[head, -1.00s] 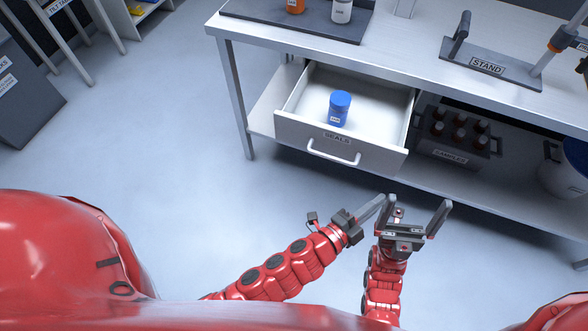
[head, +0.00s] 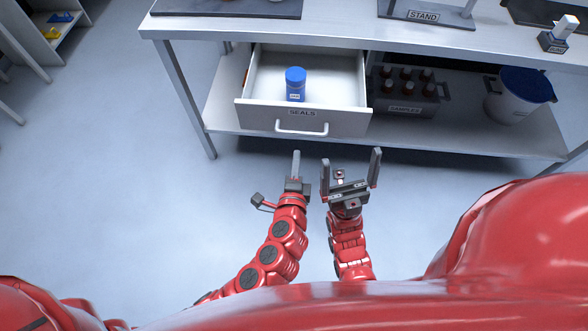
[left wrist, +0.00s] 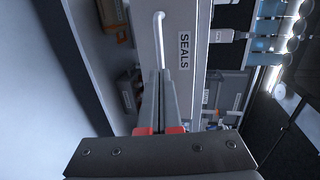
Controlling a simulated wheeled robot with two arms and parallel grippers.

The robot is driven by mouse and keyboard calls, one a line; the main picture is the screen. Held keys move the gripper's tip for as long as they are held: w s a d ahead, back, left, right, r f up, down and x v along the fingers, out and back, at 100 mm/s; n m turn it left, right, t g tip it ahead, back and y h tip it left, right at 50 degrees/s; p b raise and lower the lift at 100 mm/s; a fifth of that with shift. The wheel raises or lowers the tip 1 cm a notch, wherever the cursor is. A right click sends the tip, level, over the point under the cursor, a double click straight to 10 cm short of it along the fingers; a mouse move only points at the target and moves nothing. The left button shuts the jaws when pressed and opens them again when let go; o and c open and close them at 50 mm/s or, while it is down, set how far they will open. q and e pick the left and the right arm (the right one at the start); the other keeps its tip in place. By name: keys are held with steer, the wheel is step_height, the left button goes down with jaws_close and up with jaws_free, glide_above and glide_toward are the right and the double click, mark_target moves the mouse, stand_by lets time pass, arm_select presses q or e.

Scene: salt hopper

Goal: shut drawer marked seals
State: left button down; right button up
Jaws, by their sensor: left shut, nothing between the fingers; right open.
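The drawer marked SEALS (head: 345,122) is pulled out under the workbench, with a white bar handle (head: 302,128) on its front. A blue-capped jar (head: 295,85) stands upright inside it. My left gripper (head: 296,153) is shut and empty, just in front of the handle in the head view. In the left wrist view the shut fingers (left wrist: 164,75) point at the drawer front (left wrist: 187,95), near the handle (left wrist: 159,40); I cannot tell whether they touch it. My right gripper (head: 350,168) is open and empty, to the right of the left one and short of the drawer.
The workbench top (head: 340,29) overhangs the drawer. A crate of brown bottles marked SAMPLES (head: 403,100) and a white bucket (head: 515,100) stand on the lower shelf to the right. A table leg (head: 185,100) stands at left. The floor at left is clear.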

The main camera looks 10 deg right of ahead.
arm_select(q)
steer(key=x, duration=0.6)
steer(key=shift+w+p, duration=0.35)
steer(key=shift+p, duration=0.1)
steer(key=shift+d, duration=0.15)
